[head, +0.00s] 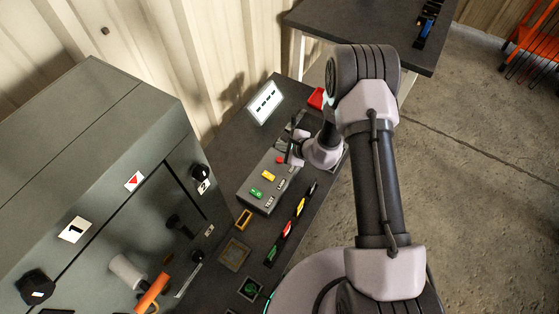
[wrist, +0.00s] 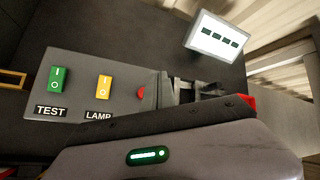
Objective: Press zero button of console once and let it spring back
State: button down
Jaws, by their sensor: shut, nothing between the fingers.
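The grey console (head: 254,193) lies on the dark bench with a green rocker (head: 256,193) and a yellow rocker (head: 268,176). In the wrist view the green rocker (wrist: 58,80) is labelled TEST and the yellow rocker (wrist: 104,86) LAMP. A red button (wrist: 141,92) is partly visible beside my gripper; its label is hidden, so I cannot tell whether it is the zero button. My gripper (head: 291,157) is shut and empty over the console's far end. In the wrist view the gripper (wrist: 172,91) is right beside the red button; contact cannot be told.
A white display (head: 265,102) showing dark dashes stands behind the console. A red object (head: 317,98) lies near my arm. A row of coloured tools (head: 291,225) lies along the console's right side. A large grey cabinet (head: 90,140) with knobs stands at the left.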

aim_at(281, 161)
jog(key=shift+f+b, duration=1.8)
jog(key=shift+f, duration=1)
jog(key=shift+f+b, duration=0.45)
jog(key=shift+b, duration=0.15)
jog(key=shift+f+b, duration=0.4)
jog(key=shift+b, duration=0.1)
jog(key=shift+r+p, duration=0.45)
jog(key=shift+r, duration=0.4)
jog(key=shift+r, duration=0.1)
jog(key=shift+r+p, duration=1.4)
jog(key=shift+r, duration=1.05)
